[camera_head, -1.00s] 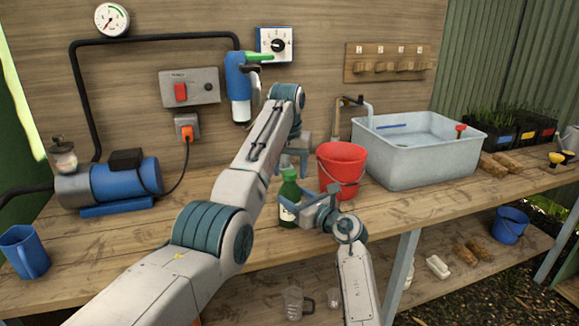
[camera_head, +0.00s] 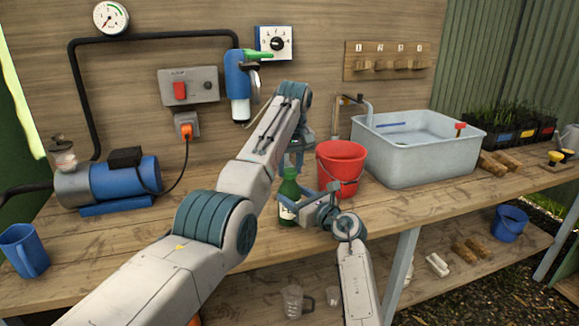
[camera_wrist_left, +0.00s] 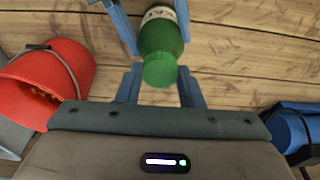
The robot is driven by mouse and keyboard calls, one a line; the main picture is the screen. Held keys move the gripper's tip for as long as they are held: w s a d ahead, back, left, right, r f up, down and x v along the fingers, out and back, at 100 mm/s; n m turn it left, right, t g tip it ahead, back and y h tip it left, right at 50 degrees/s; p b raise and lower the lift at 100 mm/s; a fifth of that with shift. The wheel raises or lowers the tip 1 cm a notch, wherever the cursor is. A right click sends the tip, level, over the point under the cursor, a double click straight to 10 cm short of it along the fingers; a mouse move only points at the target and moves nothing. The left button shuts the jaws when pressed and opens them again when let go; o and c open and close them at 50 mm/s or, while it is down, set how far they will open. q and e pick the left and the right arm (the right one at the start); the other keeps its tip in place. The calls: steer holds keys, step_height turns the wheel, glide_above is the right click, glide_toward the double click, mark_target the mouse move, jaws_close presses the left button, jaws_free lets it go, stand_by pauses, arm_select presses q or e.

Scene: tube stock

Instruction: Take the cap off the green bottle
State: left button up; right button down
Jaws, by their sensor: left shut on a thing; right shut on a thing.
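The green bottle (camera_head: 289,190) stands upright on the workbench, with a pale label (camera_head: 286,212). My right gripper (camera_head: 291,206) comes in from the right and is shut on the bottle's body. My left gripper (camera_head: 291,166) points down over the bottle's top and is shut on the green cap (camera_wrist_left: 160,71). In the left wrist view the cap lies between my left fingertips, and the bottle (camera_wrist_left: 161,35) shows beyond it with the right gripper's fingers on both sides. I cannot tell whether the cap has turned or parted from the neck.
A red bucket (camera_head: 341,170) stands close to the right of the bottle. A grey basin (camera_head: 415,160) is farther right. A blue pump (camera_head: 135,178) and a blue jug (camera_head: 24,252) stand on the left. The bench between pump and bottle is clear.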

mark_target(290, 171)
arm_select(q)
steer(key=shift+r, duration=0.15)
stand_by(0.5)
steer(key=shift+r, duration=0.95)
steer(key=shift+r, duration=2)
arm_select(e)
steer(key=shift+c, duration=2.1)
jaws_free()
